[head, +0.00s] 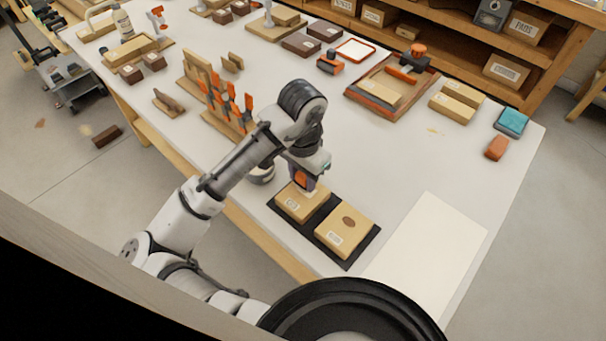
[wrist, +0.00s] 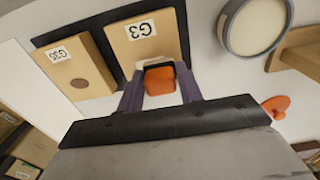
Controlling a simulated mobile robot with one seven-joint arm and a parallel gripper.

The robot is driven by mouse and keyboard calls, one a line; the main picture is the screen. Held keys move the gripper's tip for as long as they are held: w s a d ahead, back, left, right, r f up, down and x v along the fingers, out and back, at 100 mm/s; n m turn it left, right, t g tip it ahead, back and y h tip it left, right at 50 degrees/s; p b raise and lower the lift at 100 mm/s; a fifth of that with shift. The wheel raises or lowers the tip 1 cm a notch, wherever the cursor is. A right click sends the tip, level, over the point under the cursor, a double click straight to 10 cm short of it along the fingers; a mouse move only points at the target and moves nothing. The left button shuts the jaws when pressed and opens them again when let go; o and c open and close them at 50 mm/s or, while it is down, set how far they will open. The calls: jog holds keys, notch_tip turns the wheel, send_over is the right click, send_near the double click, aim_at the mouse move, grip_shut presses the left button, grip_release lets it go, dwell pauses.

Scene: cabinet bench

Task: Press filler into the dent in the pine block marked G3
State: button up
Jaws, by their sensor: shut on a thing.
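The pine block marked G3 (head: 308,212) lies on a black mat (head: 322,213) near the bench's front edge. It also shows in the wrist view (wrist: 165,30), label facing the camera. Its dent is not visible; my gripper and the held tool cover part of the block. My gripper (head: 304,182) is over the block's far end, shut on an orange-handled tool (wrist: 160,80) with a pale end. I cannot tell whether that end touches the wood. A round tin with pale contents (wrist: 257,24) stands beside the mat, partly behind my arm in the head view (head: 262,176).
A second pine block (head: 333,236) with a brown oval spot lies on the mat, right of G3. A white sheet (head: 428,250) lies further right. Orange clamps on a wooden rack (head: 228,105) stand beyond my arm. The bench's middle right is mostly clear.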

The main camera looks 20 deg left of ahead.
jog(key=shift+r+p, duration=2.5)
jog(key=shift+r, duration=0.3)
jog(key=shift+f, duration=0.1)
